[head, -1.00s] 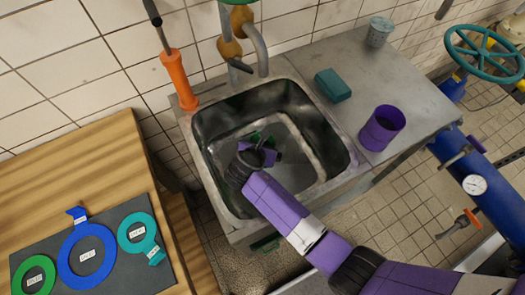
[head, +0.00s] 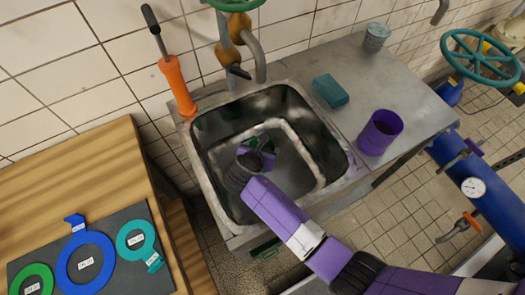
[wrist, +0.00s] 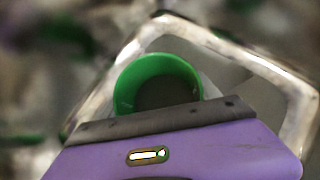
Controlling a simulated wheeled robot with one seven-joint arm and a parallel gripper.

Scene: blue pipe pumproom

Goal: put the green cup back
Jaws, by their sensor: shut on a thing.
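The green cup (wrist: 158,85) shows in the wrist view just beyond the edge of my gripper, with its round rim and dark inside facing the camera. In the head view only a little of the green cup (head: 262,141) shows, down inside the sink. My gripper (head: 258,155) reaches into the sink basin and is shut on the cup. The wrist and arm hide most of the cup in the head view. I cannot tell whether the cup touches the sink floor.
The metal sink (head: 335,165) surrounds my gripper with raised walls. On the counter to the right are a purple cup (head: 380,132), a teal sponge (head: 331,91) and a grey cup (head: 376,37). An orange-handled tool (head: 177,85) stands behind the sink's left corner. A tap (head: 240,50) overhangs the back.

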